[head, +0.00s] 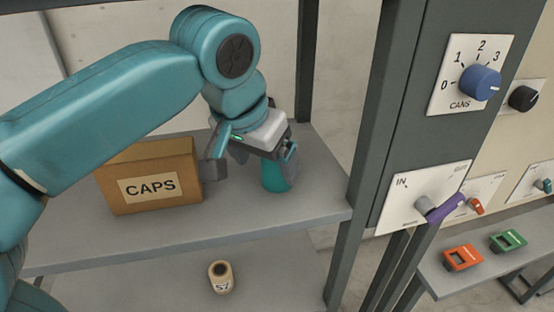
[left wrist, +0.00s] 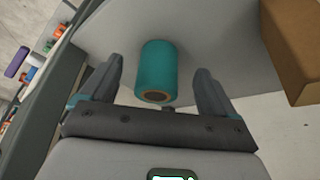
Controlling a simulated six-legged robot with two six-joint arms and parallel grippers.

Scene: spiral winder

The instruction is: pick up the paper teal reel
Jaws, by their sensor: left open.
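The teal reel (head: 277,177) stands on the upper grey shelf in the head view, to the right of the CAPS box. My left gripper partly hides it there. In the left wrist view the teal reel (left wrist: 158,72) shows with its brown core end toward the camera. It lies between the two spread fingers, with a gap on each side. My left gripper (head: 245,165) is open and empty; its fingers (left wrist: 158,88) also show in the left wrist view. Whether the fingertips reach past the reel is hard to tell. My right gripper is not in view.
A cardboard box marked CAPS (head: 150,178) stands left of the gripper. A cream reel (head: 221,277) stands on the lower shelf. A dark post and a control panel with a blue CANS knob (head: 480,82) and a purple lever (head: 445,208) are at the right. The shelf's right front is clear.

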